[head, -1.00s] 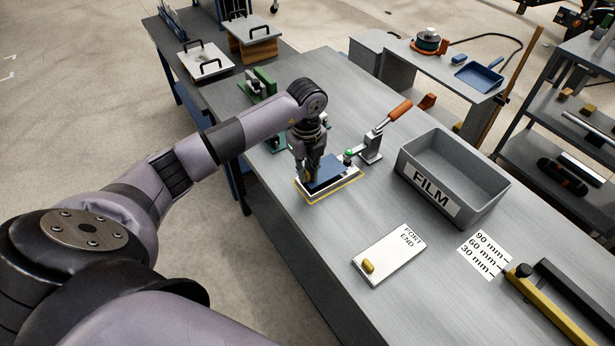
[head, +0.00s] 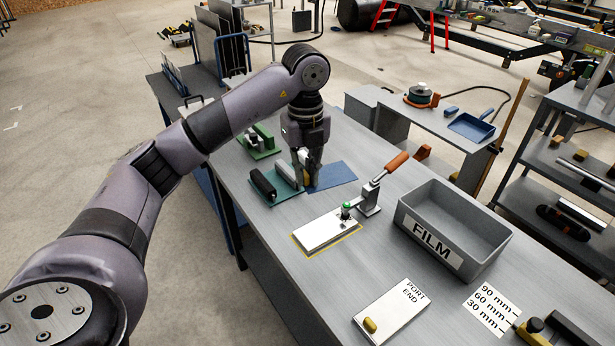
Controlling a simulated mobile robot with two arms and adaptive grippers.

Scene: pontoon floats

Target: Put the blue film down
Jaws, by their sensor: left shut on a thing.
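The blue film (head: 336,176) is a flat, thin sheet over the grey workbench (head: 268,218), behind the toggle clamp. My left gripper (head: 311,184) points down and is shut on the film's left part. The fingers hide some of the film. I cannot tell whether the sheet touches the bench top. A grey bin labelled FILM (head: 432,240) stands to the right, apart from the film. My right gripper is not in view.
A white plate (head: 326,230) in a yellow outline lies in front, beside the orange-handled clamp (head: 371,195). Green fixtures with a black roller (head: 263,184) stand left of the gripper. A PORT END plate (head: 390,311) lies nearer.

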